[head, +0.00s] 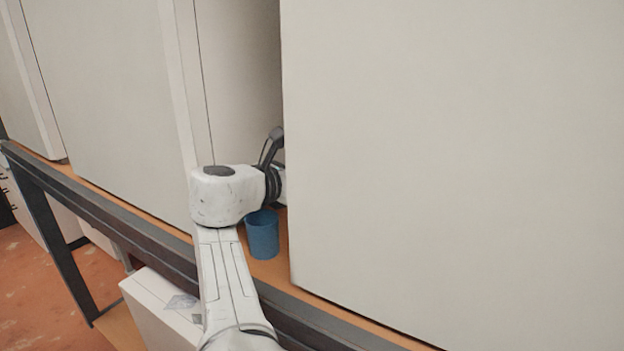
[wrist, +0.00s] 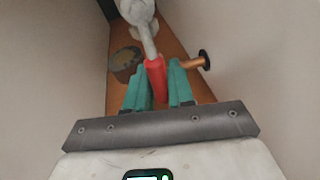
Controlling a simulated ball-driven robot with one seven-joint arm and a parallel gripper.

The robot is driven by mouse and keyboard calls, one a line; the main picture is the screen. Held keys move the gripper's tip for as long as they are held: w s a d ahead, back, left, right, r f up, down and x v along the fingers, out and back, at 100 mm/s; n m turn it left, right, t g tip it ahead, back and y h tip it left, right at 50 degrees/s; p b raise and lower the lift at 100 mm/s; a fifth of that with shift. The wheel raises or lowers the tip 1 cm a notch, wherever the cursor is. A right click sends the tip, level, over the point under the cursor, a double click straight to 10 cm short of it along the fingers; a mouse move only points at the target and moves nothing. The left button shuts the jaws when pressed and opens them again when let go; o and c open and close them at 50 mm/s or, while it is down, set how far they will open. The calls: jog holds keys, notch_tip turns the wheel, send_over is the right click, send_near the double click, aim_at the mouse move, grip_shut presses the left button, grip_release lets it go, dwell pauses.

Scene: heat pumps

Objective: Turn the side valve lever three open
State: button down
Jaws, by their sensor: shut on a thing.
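In the wrist view my gripper (wrist: 160,88) has two teal fingers, one on each side of a red lever handle (wrist: 156,77). It is shut on this handle. The lever's pale grey arm (wrist: 148,42) runs up from the red part to a whitish fitting (wrist: 136,9) at the top edge. I cannot read any number on the lever. In the head view my arm reaches into the narrow gap between two large pale cabinets, and the lever and fingertips are hidden behind the right cabinet (head: 450,160).
An orange stem with a black disc end (wrist: 204,60) sticks out just right of the fingers. A greyish round object (wrist: 127,62) stands left of the lever. A blue cup (head: 262,236) stands on the wooden shelf below my arm. The left cabinet (head: 105,90) and right cabinet walls leave little sideways room.

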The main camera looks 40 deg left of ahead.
jog(key=shift+w+d+f+n, duration=0.1)
jog(key=shift+d+f+n, duration=0.05)
jog(key=shift+d+n, duration=0.15)
dwell(0.4)
jog(key=c, duration=1.1)
grip_release()
jog(key=shift+a, duration=0.15)
jog(key=b+v, duration=0.1)
jog(key=v, duration=1)
